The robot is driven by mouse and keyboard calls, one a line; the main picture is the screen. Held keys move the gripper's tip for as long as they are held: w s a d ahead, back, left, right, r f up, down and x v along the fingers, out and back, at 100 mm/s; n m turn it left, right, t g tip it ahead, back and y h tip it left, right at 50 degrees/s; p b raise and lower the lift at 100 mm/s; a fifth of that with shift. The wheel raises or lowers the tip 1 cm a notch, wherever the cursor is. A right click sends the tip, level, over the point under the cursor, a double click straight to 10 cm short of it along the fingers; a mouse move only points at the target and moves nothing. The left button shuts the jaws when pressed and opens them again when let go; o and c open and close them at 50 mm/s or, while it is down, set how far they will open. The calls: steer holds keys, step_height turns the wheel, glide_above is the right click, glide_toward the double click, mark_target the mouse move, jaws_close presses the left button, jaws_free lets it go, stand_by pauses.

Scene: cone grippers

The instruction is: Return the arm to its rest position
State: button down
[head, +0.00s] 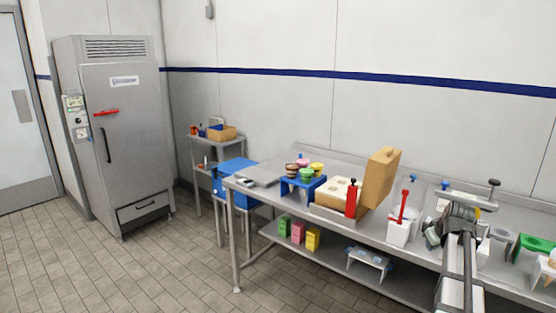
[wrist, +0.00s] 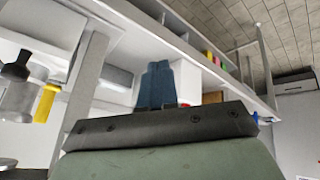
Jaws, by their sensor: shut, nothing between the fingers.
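My gripper (wrist: 155,85) shows in the wrist view as two blue fingers pressed together, with nothing between them. Its dark mount and green-grey body fill the bottom of that view. In the head view my arm is at the right, over the steel table (head: 335,222); its fingertips cannot be made out there. The wrist view looks across the underside and shelf of a table, tilted.
On the table stand a blue holder with cups (head: 303,185), a cardboard box (head: 379,176), a white container with a red handle (head: 399,231) and a green-topped holder (head: 535,243). Coloured cartons (head: 298,232) are on the lower shelf.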

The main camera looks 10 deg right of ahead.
steer(key=s+a+f+g+y, duration=0.15)
steer(key=s+a+f, duration=0.25)
steer(key=a+f, duration=0.65)
steer(key=s+a+f+m+g, duration=0.1)
steer(key=s+a+f+g, duration=0.2)
steer(key=a+f, duration=0.75)
steer(key=s+a+f+g+y, duration=0.15)
steer(key=s+a+f, duration=0.3)
steer(key=f, duration=1.15)
steer(key=s+a+f+g, duration=0.2)
steer(key=s+a+f, duration=0.3)
steer(key=s, duration=0.5)
steer(key=s+a+f+g, duration=0.2)
steer(key=s+a+f, duration=0.3)
steer(key=s, duration=0.6)
steer(key=s+a+f+g+h, duration=0.1)
steer(key=s+a+f+g, duration=0.2)
steer(key=s, duration=0.7)
step_height(320, 180, down, 4)
steer(key=shift+s+a+r, duration=0.2)
steer(key=shift+s+a, duration=0.2)
steer(key=shift+a, duration=0.75)
steer(key=c, duration=1.9)
jaws_free()
